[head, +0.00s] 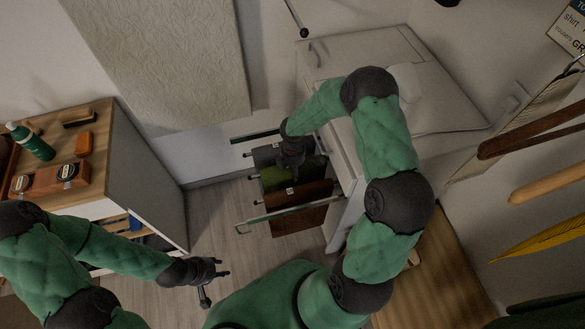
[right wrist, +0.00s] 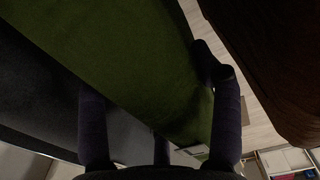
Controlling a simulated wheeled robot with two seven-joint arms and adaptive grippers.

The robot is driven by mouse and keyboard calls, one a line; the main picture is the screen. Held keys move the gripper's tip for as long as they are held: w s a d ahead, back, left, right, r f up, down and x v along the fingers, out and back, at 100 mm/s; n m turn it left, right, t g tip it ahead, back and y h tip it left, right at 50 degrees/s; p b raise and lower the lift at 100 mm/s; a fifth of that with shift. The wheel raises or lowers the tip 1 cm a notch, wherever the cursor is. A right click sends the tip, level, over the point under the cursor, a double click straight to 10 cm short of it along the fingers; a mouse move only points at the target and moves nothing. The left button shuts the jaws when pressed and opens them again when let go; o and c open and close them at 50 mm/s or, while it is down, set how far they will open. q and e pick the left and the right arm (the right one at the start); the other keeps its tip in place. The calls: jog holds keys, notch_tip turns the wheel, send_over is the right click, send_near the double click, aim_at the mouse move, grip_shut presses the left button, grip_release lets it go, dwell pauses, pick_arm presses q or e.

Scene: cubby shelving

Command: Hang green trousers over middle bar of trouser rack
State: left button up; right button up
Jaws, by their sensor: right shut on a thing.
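The green trousers (head: 307,173) are in the trouser rack, between grey trousers (head: 265,155) and brown trousers (head: 300,195). They appear to lie over the middle bar (head: 254,178), whose end shows at the left. My right gripper (head: 292,160) is above them and shut on the green trousers. In the right wrist view the green cloth (right wrist: 150,60) runs between my fingers (right wrist: 160,120), with grey cloth at left and brown cloth at right. My arm hides part of the green cloth. My left gripper (head: 216,283) is open and empty, low and left of the rack.
The rack's pale front rail (head: 290,213) is nearest me. A white cabinet (head: 385,75) stands behind right. A wood-topped unit (head: 95,150) with a green bottle (head: 32,142) and brushes is at left. Floor left of the rack is clear.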

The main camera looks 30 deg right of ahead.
jog(key=o, duration=1.8)
jog(key=shift+c, duration=0.2)
jog(key=w+a+b, duration=0.2)
jog(key=w+a, duration=0.1)
jog(key=a, duration=1.1)
jog(key=w+a+r+b, duration=0.1)
jog(key=w+a+b, duration=0.2)
jog(key=a, duration=1.2)
jog(key=shift+w+a, duration=0.15)
jog(key=shift+w, duration=0.4)
